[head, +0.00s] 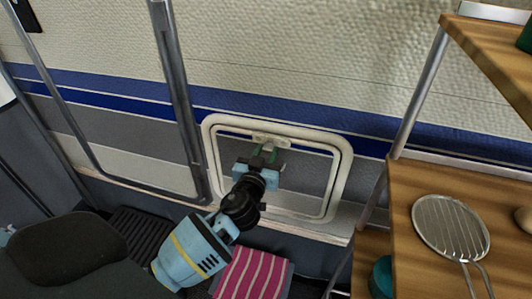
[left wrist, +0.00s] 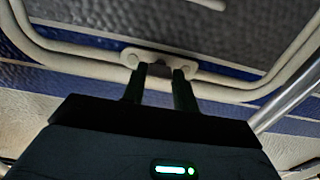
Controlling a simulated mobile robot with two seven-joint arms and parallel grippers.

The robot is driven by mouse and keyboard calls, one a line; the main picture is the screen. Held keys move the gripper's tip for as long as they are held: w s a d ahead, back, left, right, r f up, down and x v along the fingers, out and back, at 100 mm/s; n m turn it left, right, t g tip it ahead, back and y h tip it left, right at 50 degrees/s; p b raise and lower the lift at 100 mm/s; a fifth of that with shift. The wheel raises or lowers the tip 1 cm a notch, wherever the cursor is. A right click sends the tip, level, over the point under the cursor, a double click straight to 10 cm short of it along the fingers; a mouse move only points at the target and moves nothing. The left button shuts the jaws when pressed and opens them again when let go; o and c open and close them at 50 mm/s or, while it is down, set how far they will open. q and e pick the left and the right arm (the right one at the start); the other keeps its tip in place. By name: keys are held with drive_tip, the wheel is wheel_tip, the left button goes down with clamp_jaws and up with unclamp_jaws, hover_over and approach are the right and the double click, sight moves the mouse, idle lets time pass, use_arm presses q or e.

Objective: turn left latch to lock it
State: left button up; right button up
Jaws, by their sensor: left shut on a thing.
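A cream rounded hatch frame (head: 343,165) is set in the wall in the head view. A small cream latch (head: 268,139) sits on the middle of its top rail. My left gripper (head: 264,153) reaches up to this latch from below. In the left wrist view the latch plate (left wrist: 189,64) shows on the frame, with a round end on each side. The two dark fingers of my left gripper (left wrist: 157,80) stand on either side of its middle part and are shut on it. The fingers partly hide the latch, so its exact angle is hard to tell. My right gripper is not in view.
A metal-framed panel (head: 183,105) stands to the left of the hatch. Wooden shelves (head: 405,200) with a strainer (head: 450,228) are on the right. A pink striped cloth (head: 255,273) lies below my arm. A dark seat (head: 65,248) is at lower left.

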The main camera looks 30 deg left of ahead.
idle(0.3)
use_arm(q)
drive_tip(key=m+p, duration=0.1)
drive_tip(key=m, duration=0.6)
drive_tip(key=shift+m, duration=0.3)
drive_tip(key=m+p, duration=0.1)
drive_tip(key=m, duration=0.4)
drive_tip(key=shift+r, duration=0.1)
drive_tip(key=shift+m+p, duration=0.5)
drive_tip(key=shift+m, duration=1.9)
